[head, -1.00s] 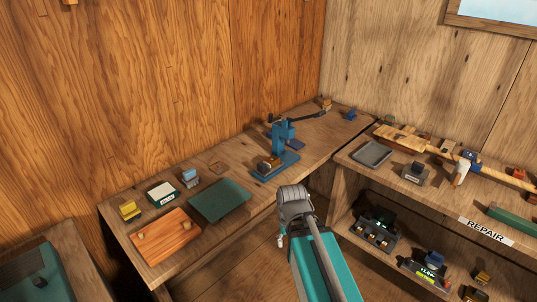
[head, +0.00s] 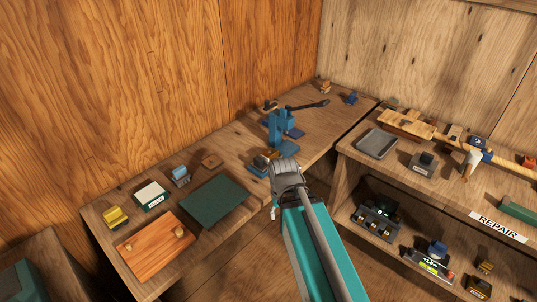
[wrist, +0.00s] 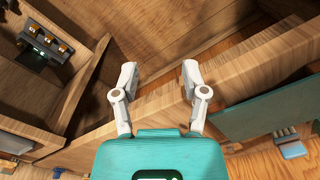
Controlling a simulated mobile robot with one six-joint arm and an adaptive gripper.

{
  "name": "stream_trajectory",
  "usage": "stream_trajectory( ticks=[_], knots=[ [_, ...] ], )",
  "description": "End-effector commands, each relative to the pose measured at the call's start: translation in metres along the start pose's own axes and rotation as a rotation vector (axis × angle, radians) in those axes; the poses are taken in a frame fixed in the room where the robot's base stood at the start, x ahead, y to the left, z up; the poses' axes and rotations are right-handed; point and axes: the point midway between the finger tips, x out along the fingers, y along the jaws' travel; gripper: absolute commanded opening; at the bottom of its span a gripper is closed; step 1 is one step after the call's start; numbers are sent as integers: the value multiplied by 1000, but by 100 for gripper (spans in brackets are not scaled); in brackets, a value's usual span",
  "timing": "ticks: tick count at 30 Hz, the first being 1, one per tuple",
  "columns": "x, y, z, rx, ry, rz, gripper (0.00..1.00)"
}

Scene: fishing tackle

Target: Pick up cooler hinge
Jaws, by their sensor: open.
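I cannot tell for sure which of the small parts is the cooler hinge. Small pieces stand on the left bench (head: 232,158), among them a yellow block (head: 115,217), a light blue block (head: 181,176) and a brown piece (head: 211,160). My gripper is open and empty in the wrist view (wrist: 159,75), with its two pale fingers apart over the wooden bench edge. In the head view my arm covers most of it, near the front edge of the left bench. Nothing is between the fingers except the bench behind them.
A blue press (head: 281,128) stands on the left bench, with a green mat (head: 215,199) and an orange-brown board (head: 156,246) nearer left. The right bench holds a grey tray (head: 377,143). Its lower shelf has a dark charger (head: 376,219) and a REPAIR label (head: 498,226) is above.

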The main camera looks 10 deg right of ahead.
Motion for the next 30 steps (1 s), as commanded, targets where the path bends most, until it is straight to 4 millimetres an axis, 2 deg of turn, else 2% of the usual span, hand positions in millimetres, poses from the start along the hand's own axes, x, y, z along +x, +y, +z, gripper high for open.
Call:
stream_trajectory(
  ticks=[3,4,9,11,14,20,30],
  knots=[
    [0,0,0,0,0,0,57],
    [0,0,0,0,0,0,61],
    [1,0,-3,-23,3,12,92],
    [2,0,-6,-48,5,27,100],
    [5,2,-15,-118,12,69,100],
    [11,2,-45,-387,17,224,100],
    [4,-15,-118,-1030,-82,622,100]
  ],
)
